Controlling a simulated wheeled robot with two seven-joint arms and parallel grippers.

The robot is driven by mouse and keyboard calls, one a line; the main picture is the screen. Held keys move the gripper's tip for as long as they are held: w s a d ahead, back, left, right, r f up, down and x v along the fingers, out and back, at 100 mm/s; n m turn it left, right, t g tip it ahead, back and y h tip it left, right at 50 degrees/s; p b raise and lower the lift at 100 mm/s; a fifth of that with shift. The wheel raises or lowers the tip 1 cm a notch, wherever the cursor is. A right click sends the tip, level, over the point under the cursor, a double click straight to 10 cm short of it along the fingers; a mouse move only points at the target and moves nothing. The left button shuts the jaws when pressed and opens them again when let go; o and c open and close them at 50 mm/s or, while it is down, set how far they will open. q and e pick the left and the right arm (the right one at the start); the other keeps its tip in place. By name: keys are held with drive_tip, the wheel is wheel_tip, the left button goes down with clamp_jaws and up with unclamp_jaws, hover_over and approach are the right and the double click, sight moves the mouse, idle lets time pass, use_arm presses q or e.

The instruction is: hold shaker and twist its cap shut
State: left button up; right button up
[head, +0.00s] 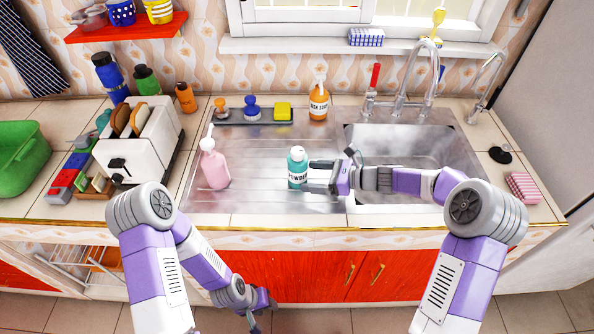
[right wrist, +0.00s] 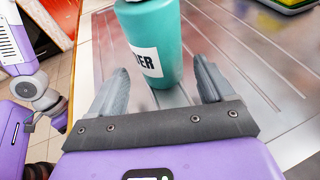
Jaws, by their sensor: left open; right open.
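My left gripper (head: 262,312) is low in front of the red cabinet, open and empty, far below the counter.
A pink pump bottle (head: 215,165) stands left of the shaker. The sink (head: 415,150) with its faucet is at right. An orange dish soap bottle (head: 318,100) and a tray with brushes and a sponge (head: 283,110) are behind. A toaster (head: 140,140) stands at left.

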sight(301, 176)
drive_tip(key=shift+x, duration=2.1)
drive_tip(key=shift+c, duration=0.3)
drive_tip(key=c, duration=0.9)
